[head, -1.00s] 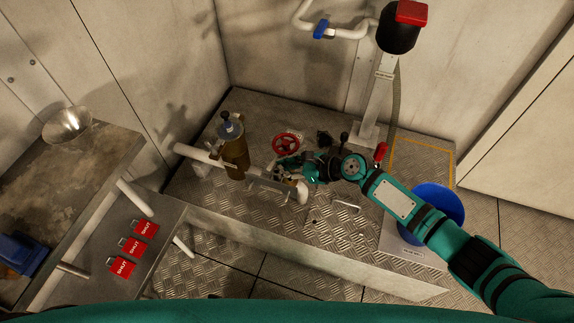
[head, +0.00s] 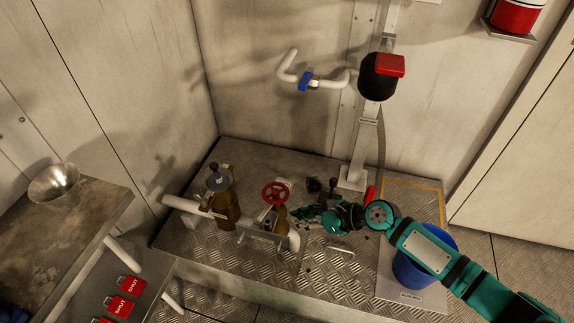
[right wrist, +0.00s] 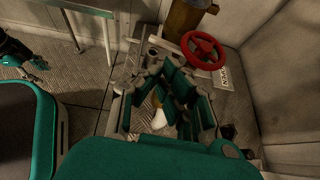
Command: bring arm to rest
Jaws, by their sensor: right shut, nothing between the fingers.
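My right arm comes in from the right in the head view, and its gripper (head: 312,215) is over the plinth, just right of the red handwheel (head: 275,193). In the right wrist view the gripper's fingers (right wrist: 165,100) fill the middle, with nothing held between them. The red handwheel shows beyond them (right wrist: 204,50), apart from the fingers. A dark and teal gripper, which looks like my left one (right wrist: 22,58), is at the left edge of the right wrist view. Its fingers are too small to read. It does not show in the head view.
Pipework with a brown cylinder (head: 228,208) stands left of the gripper. A blue bucket (head: 415,270) is under my right forearm. A post with a black and red head (head: 378,78) rises behind.

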